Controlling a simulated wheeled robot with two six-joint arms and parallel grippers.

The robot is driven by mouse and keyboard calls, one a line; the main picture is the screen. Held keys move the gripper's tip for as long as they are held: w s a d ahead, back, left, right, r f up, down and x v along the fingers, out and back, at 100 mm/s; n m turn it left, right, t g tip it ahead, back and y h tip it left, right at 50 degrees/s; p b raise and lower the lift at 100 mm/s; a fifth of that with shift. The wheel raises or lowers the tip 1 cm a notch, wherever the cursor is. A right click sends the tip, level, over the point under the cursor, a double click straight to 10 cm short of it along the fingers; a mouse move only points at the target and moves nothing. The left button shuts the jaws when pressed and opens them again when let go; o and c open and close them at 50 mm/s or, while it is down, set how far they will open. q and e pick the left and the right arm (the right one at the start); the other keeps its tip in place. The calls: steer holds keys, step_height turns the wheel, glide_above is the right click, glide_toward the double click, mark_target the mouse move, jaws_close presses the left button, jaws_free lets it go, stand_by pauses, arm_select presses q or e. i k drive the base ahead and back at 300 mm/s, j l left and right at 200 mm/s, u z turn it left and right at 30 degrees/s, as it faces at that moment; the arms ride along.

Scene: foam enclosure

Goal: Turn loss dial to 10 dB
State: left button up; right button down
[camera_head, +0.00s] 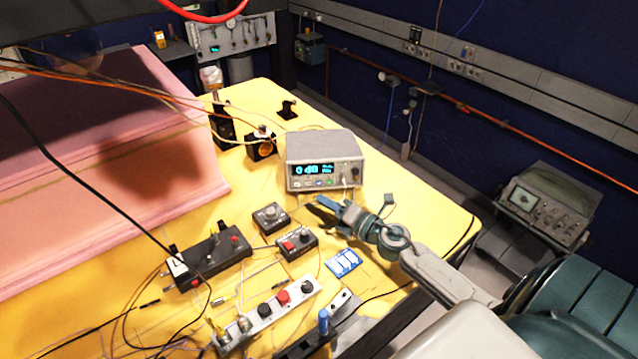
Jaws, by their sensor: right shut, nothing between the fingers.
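A small black box (270,217) with a round dial on top sits on the yellow table, left of my right gripper. A second black box (297,244), with a red button and a knob, sits just below it in the picture. Labels on both are too small to read, so I cannot tell which carries the loss dial. My right gripper (322,207) is shut and empty, right of these boxes and in front of the grey meter (322,163). It appears apart from both boxes. The meter has a lit blue display and a knob at its right. My left gripper is not in view.
A large pink foam block (100,170) fills the left. A long black box (208,258), a strip with knobs (268,310) and blue-white cards (344,263) lie on the yellow table (420,215). Loose cables cross the left side. The table's right part is mostly bare.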

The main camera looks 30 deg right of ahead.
mark_target(271, 214)
steer(key=k+l, duration=0.2)
steer(key=k, duration=0.3)
steer(key=k+l, duration=0.25)
steer(key=k, duration=0.2)
steer(key=k+l, duration=0.2)
steer(key=k, duration=0.3)
